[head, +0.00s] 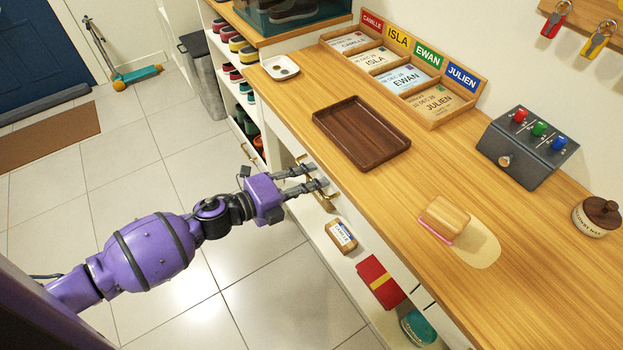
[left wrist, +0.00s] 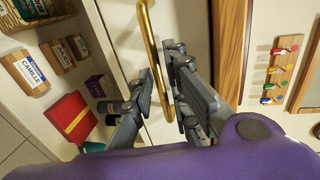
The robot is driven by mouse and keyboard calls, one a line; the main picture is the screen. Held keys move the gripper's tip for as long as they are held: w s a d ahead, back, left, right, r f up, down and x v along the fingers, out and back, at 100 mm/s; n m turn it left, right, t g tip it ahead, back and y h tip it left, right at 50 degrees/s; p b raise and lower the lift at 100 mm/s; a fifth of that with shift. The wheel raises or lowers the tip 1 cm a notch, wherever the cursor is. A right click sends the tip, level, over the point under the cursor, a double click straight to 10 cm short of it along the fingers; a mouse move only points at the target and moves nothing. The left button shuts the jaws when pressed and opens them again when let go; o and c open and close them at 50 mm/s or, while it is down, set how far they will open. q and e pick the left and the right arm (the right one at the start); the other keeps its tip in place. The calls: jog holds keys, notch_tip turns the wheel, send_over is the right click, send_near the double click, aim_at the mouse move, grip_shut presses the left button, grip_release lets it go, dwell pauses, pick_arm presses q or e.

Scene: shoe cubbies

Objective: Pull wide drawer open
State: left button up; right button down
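The wide drawer's white front is under the wooden counter, largely hidden by the counter edge and my gripper in the head view. Its brass bar handle (head: 326,201) shows beside my fingers; it also shows in the left wrist view (left wrist: 149,45), running between the two fingers. My left gripper (head: 307,179) is at the handle, with its fingers parted on either side of the bar. In the left wrist view the gripper (left wrist: 163,72) shows a gap between the fingertips. I cannot tell whether either finger touches the bar. My right gripper is not in view.
On the counter (head: 290,105) are a brown tray (head: 361,133), a wooden brush (head: 444,217) and a dark switch box (head: 527,147). Below, an open shelf holds a labelled box (head: 341,235) and a red book (head: 380,281). The tiled floor in front is clear.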

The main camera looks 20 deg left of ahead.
pick_arm(q)
jog(key=shift+w+d, duration=0.15)
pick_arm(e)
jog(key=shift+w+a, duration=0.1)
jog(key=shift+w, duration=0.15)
pick_arm(q)
jog(key=shift+c, duration=0.2)
grip_shut()
jog(key=f+v, duration=0.2)
jog(key=v, duration=1)
jog(key=f+v, duration=0.3)
jog(key=v, duration=1)
jog(key=shift+s+a+p, duration=0.4)
jog(key=shift+s+a, duration=0.05)
jog(key=shift+s, duration=0.15)
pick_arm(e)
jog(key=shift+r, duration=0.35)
pick_arm(q)
jog(key=shift+r, duration=0.1)
jog(key=shift+o, duration=0.2)
grip_release()
